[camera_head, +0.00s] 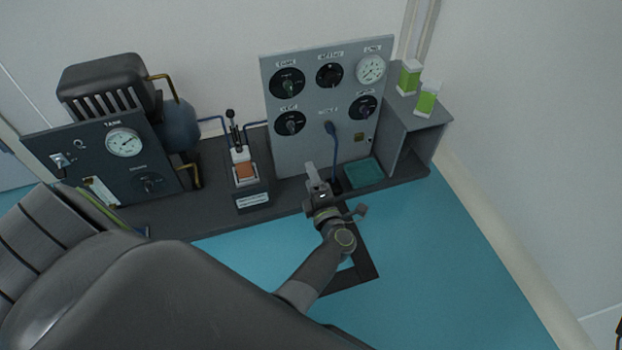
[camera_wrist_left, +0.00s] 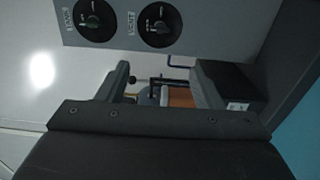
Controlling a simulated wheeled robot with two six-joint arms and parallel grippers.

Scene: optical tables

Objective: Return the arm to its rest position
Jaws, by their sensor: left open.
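My left gripper (camera_head: 316,180) is in front of the grey dial panel (camera_head: 300,150), near the front edge of the dark bench, and looks empty. In the left wrist view, its two fingers stand apart (camera_wrist_left: 165,85). Between them, farther off, I see part of the orange switch (camera_wrist_left: 180,97). My left arm (camera_head: 322,262) reaches up from the lower middle of the head view. My right gripper is not in view.
The orange rocker switch (camera_head: 246,171) and a black lever (camera_head: 232,122) stand left of the panel. A dark tank unit (camera_head: 123,165) is farther left. A teal tray (camera_head: 364,173) and a shelf with green-labelled containers (camera_head: 427,99) are right. Blue floor (camera_head: 440,270) is open at right.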

